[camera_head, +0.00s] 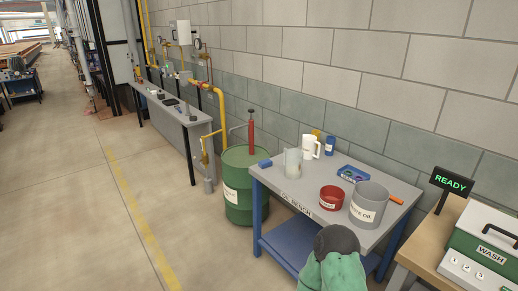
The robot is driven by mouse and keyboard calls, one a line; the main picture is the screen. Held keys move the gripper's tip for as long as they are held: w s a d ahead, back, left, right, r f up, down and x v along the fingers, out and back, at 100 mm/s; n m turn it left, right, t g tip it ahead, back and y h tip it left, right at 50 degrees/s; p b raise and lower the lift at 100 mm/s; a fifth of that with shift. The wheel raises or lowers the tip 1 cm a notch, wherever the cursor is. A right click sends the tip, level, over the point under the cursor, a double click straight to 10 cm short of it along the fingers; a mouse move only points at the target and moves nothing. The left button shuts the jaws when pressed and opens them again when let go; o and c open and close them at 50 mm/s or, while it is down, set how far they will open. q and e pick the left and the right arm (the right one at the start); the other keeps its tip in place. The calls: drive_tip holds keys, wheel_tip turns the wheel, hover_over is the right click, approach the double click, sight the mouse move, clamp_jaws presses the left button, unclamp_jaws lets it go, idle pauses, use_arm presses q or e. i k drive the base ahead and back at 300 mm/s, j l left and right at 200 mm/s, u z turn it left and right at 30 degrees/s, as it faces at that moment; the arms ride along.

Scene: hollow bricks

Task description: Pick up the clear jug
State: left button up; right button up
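The clear jug (293,162) stands upright on the grey top of the oil bench (275,184), near its left side. It is see-through and pale. A white labelled jug (310,147) with a handle stands just behind it to the right.
The bench also bears a blue block (265,163), a red bowl (331,198), a grey waste-oil bucket (368,204), a blue tray (352,174) and small bottles (330,145). A green drum (240,187) stands left. Floor further left is open.

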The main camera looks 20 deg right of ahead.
sight(292, 158)
drive_tip(key=i+j+z, duration=0.1)
drive_tip(key=i+z, duration=0.2)
drive_tip(key=i, duration=0.2)
drive_tip(key=i+j+z, duration=0.15)
drive_tip(key=i+z, duration=0.15)
drive_tip(key=i, duration=0.15)
drive_tip(key=i+j+z, duration=0.15)
drive_tip(key=z, duration=0.25)
drive_tip(key=i+j+z, duration=0.25)
drive_tip(key=z, duration=0.15)
drive_tip(key=i+j+z, duration=0.25)
drive_tip(key=z, duration=0.15)
drive_tip(key=i+j+z, duration=0.1)
drive_tip(key=j+z, duration=0.3)
